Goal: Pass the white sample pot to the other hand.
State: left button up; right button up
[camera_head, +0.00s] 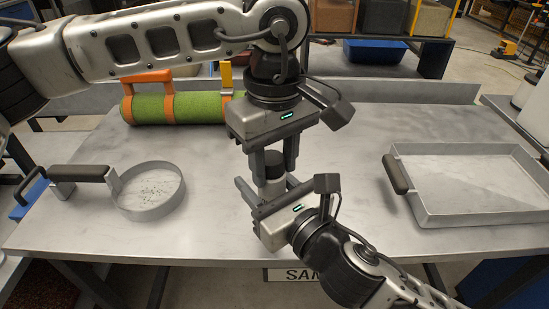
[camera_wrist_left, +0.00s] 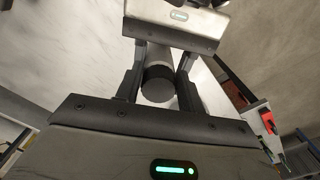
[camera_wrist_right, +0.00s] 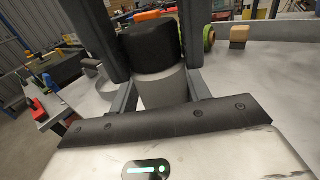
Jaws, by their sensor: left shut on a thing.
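The sample pot has a pale grey-white body (camera_wrist_right: 163,88) and a black lid (camera_wrist_right: 152,47). My left gripper (camera_head: 274,168) points down and is shut on the pot at its lid, holding it upright above the table. In the left wrist view the lid (camera_wrist_left: 157,86) sits between the left fingers. My right gripper (camera_head: 268,190) comes in from the lower right, just below the left one. Its fingers are open on either side of the pot's lower body. In the head view, one right finger stands clear of the pot. The pot's base is hidden behind the right gripper.
On the grey table (camera_head: 370,225) a round sieve with a handle (camera_head: 150,208) lies at left and a metal tray (camera_head: 470,218) at right. A green turf roll in an orange holder (camera_head: 190,108) lies at the back left. The table between is clear.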

jog(key=o, duration=0.3)
jog(key=shift+s+a+r, duration=0.1)
jog(key=shift+s+a, duration=0.1)
jog(key=shift+a, duration=0.05)
jog(key=shift+d, duration=0.1)
